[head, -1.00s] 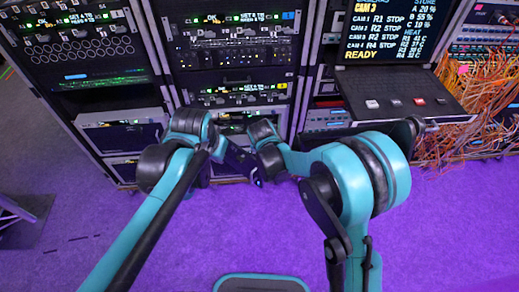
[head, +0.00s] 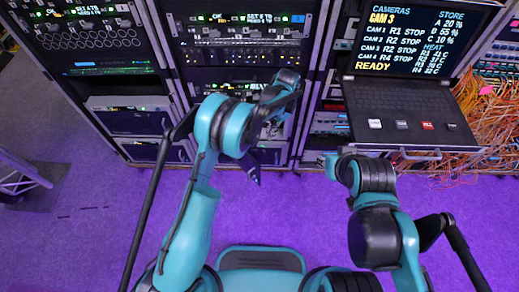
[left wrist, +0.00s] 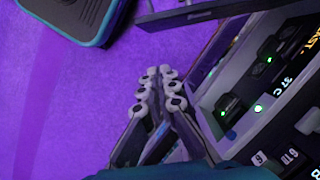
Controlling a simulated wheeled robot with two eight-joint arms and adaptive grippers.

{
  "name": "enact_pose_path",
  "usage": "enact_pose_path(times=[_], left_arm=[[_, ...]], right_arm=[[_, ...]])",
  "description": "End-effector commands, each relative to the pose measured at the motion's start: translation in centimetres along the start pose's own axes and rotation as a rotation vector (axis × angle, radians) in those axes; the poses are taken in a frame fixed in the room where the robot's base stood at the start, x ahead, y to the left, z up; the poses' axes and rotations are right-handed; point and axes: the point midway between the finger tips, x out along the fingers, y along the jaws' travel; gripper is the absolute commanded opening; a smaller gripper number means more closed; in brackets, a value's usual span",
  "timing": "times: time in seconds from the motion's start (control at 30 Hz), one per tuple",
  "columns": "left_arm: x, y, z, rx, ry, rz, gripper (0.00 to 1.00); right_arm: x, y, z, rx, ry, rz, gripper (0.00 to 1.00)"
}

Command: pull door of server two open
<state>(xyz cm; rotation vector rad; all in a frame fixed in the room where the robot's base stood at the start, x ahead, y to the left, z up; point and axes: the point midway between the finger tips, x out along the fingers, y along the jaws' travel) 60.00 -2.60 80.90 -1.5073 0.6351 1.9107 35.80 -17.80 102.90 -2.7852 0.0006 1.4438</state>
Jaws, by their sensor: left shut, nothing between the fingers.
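The rack column of servers in the middle of the head view has an upper server (head: 250,18) with a blue tag reading 1. The server below it is partly covered by my left wrist, so I cannot read its number. A dark angled panel (head: 251,168) juts out low in front of this column; I cannot tell whether it is a door. My left gripper (head: 272,130) is at the lower rack front. In the left wrist view its fingers (left wrist: 160,85) are shut and empty, beside a lit server face (left wrist: 265,95). My right gripper (head: 328,160) is small and unclear.
A dark console with a screen (head: 420,38) and a keyboard tray (head: 400,110) projects at the right. Orange cables (head: 490,130) hang beside it. Another rack (head: 90,60) stands at the left.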

Motion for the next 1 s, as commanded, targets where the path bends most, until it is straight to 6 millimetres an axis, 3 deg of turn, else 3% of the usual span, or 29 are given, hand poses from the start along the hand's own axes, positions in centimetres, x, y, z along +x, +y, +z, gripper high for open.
enact_pose_path(times=[0.27,0.67,0.8,1.0], left_arm=[[2.9,0.2,-0.4,0.011,-0.011,0.002,0.00],[11.2,0.2,-0.3,0.009,-0.010,0.002,0.00],[11.3,0.2,2.1,0.008,-0.010,0.002,0.00],[11.5,0.1,3.5,0.009,-0.010,0.002,0.00]], right_arm=[[0.4,0.2,0.8,-0.004,0.006,0.001,0.30],[2.7,0.2,2.4,-0.004,0.005,0.001,0.30],[3.2,0.2,2.7,-0.004,0.005,0.001,0.30],[3.4,0.2,2.9,-0.004,0.005,0.001,0.30]])
